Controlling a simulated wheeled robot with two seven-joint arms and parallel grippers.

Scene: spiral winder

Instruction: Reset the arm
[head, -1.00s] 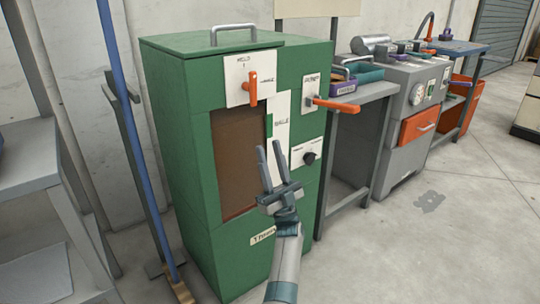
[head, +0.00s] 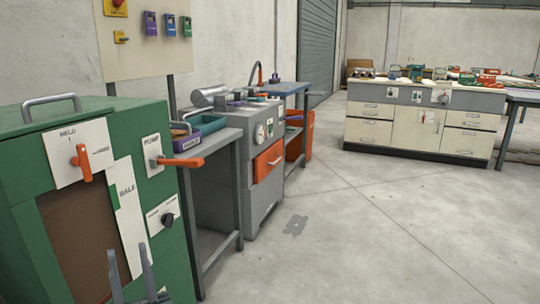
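My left gripper (head: 128,250) shows at the bottom left in the head view, cut off by the lower edge. Its two grey fingers point up and stand apart, with nothing between them. It is in front of a green cabinet (head: 130,118), near the cabinet's lower part. The cabinet's front has an orange lever (head: 83,163) on a white plate, a second orange lever (head: 180,162) pointing right, and a black knob (head: 168,219). My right gripper is out of view.
A small metal table (head: 214,141) stands right of the cabinet. A grey machine with an orange drawer (head: 269,162) and a blue-topped bench (head: 284,88) follow. A white drawer counter (head: 424,123) stands at the back right. The floor (head: 380,235) between is open.

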